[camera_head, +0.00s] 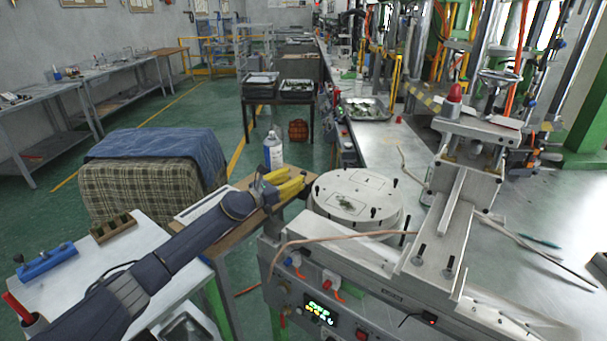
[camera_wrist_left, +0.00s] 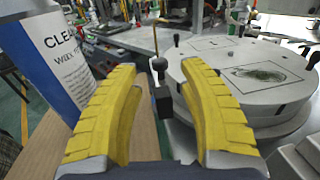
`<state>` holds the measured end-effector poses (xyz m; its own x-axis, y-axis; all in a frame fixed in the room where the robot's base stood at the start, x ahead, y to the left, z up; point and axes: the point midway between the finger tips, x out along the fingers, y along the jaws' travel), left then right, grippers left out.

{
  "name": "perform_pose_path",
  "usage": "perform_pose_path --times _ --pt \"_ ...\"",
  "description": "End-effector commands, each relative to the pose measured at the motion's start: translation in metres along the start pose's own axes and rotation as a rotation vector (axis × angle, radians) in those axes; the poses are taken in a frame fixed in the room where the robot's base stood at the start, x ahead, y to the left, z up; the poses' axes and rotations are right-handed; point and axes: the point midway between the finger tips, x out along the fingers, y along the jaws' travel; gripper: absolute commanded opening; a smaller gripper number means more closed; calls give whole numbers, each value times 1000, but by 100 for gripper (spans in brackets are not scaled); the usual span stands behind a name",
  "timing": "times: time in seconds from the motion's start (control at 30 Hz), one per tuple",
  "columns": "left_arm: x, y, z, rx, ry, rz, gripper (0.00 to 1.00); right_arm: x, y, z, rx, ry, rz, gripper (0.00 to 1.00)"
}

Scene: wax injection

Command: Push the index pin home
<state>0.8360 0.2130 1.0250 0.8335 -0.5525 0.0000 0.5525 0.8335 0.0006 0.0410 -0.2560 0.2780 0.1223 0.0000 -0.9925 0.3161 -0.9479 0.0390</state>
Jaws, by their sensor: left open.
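The index pin (camera_wrist_left: 158,64) shows in the left wrist view as a dark round knob above a small black block. It stands beside the near left edge of the round white turntable (camera_wrist_left: 205,92). My left gripper (camera_head: 290,178) has yellow fingers and is open; in the left wrist view its fingers stand left and right of the pin with a gap between them. Whether either finger touches the pin, and how far in it sits, I cannot tell. In the head view the pin is not clearly visible near the gripper. The turntable (camera_head: 357,193) carries a mold plate. My right gripper is not in view.
A white cleaner bottle (camera_head: 273,152) stands close behind my left gripper; in the left wrist view it is left of the fingers. A brown wooden board (camera_wrist_left: 125,145) lies beneath. The press column (camera_head: 455,200) and a tan hose (camera_head: 330,240) are to the right.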

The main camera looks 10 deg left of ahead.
Motion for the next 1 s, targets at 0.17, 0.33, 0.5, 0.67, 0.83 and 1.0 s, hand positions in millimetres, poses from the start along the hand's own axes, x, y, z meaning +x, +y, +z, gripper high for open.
perform_pose_path --times 0.17,0.33,0.5,0.67,0.83,1.0 --pt "25 0 0 -4 -1 0 41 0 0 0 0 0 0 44" --pt "40 1 0 -2 -1 1 41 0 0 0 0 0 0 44" --pt "48 1 0 -1 0 1 41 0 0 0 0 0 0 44" --pt "51 0 0 -1 0 1 41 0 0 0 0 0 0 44" --pt "52 0 0 -1 0 0 41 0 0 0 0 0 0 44" --pt "51 0 0 -1 0 0 36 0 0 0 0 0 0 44"
